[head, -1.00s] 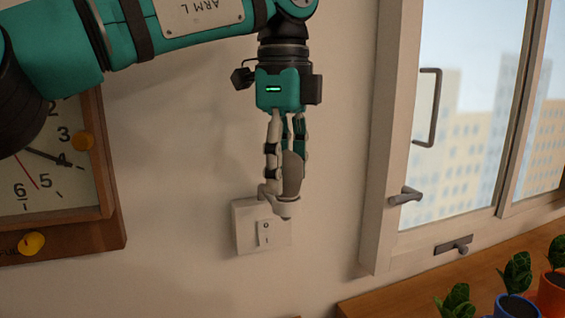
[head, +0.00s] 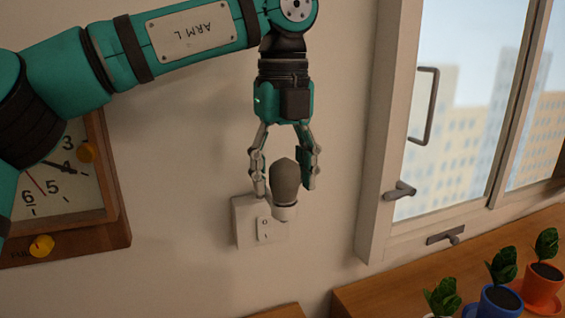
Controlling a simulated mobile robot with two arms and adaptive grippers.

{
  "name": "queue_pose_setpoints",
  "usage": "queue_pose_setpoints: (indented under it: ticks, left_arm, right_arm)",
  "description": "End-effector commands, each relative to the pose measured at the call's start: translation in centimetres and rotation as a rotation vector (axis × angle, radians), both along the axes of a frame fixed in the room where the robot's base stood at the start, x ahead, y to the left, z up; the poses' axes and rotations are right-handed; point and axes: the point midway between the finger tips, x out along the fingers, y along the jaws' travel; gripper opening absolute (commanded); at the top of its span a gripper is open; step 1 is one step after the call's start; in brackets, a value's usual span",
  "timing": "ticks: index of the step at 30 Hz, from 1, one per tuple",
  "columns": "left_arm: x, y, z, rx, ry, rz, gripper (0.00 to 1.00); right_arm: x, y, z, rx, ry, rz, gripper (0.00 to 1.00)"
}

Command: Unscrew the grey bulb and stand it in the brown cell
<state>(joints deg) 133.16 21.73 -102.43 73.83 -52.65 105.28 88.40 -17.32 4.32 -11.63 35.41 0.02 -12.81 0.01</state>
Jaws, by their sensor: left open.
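The grey bulb (head: 286,180) stands upright, rounded end up, in a pale holder (head: 284,213) in front of the wall, by the light switch. My left gripper (head: 284,187) points down over the bulb with its fingers spread. One finger is on the left of the bulb and the other on its right, with a visible gap on the left; whether the right finger touches it, I cannot tell. The brown cell is not in view. My right gripper is not in view.
A light switch (head: 263,229) is on the wall just behind the holder. A wall clock (head: 70,190) hangs at the left. A window with a handle (head: 400,190) is at the right. Several potted plants, one in an orange pot (head: 541,287), stand on a wooden surface (head: 385,296) at lower right.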

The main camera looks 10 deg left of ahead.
Motion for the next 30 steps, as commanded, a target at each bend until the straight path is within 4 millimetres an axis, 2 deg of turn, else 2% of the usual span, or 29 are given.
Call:
queue_pose_setpoints:
  ticks: [1, 15, 25, 30]
  left_arm:
    - [0.0, 0.0, 0.3, -0.002, 0.004, -0.044, 0.54]
    - [0.1, -0.2, 0.2, -0.001, 0.001, -0.469, 0.54]
    - [0.1, -0.2, 0.0, 0.000, 0.000, -0.517, 0.54]
    - [0.1, -0.2, 0.0, 0.000, 0.000, -0.516, 0.32]
  right_arm:
    - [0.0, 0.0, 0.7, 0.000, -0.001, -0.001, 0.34]
    - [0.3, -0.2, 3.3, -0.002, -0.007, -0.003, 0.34]
    - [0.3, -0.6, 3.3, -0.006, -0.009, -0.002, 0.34]
    - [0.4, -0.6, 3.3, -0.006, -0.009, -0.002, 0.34]
